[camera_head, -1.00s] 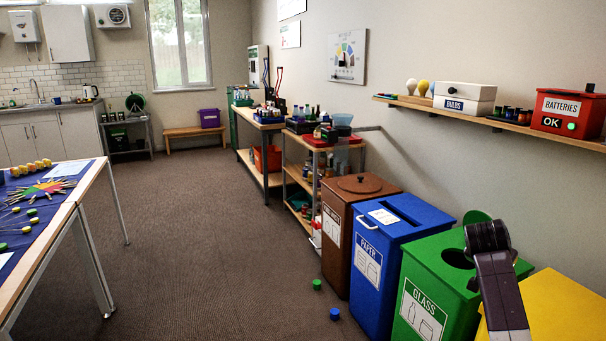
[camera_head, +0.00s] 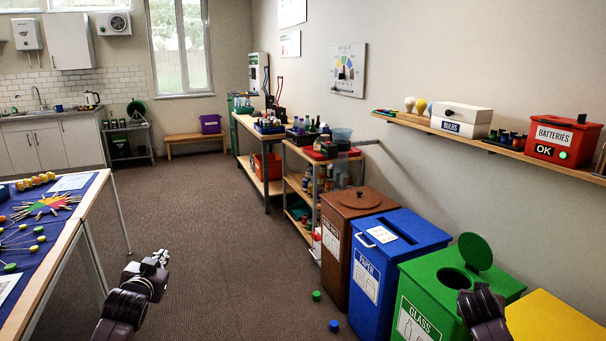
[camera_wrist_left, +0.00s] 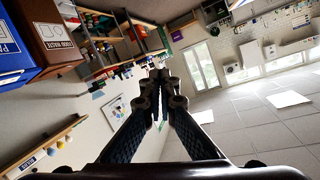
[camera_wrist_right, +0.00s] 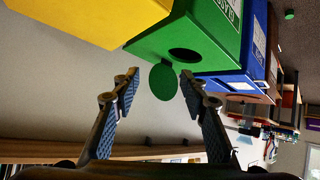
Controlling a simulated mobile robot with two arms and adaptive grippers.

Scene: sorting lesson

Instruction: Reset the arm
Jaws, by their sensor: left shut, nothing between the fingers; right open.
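My left gripper (camera_head: 156,260) is over the carpet at the lower left of the head view, beside the sorting table. In the left wrist view its fingers (camera_wrist_left: 158,78) meet with nothing between them. My right arm shows at the lower right of the head view, in front of the green glass bin (camera_head: 460,287). The right gripper's fingertips are not clear there. In the right wrist view my right gripper (camera_wrist_right: 160,84) is open and empty, and the glass bin's round lid (camera_wrist_right: 163,82) appears between its fingers.
A blue paper bin (camera_head: 398,243), brown bin (camera_head: 345,215) and yellow bin (camera_head: 560,320) line the right wall. A green cap (camera_head: 316,296) and blue cap (camera_head: 334,326) lie on the carpet. A table with a blue cloth (camera_head: 50,240) stands at left. The middle floor is clear.

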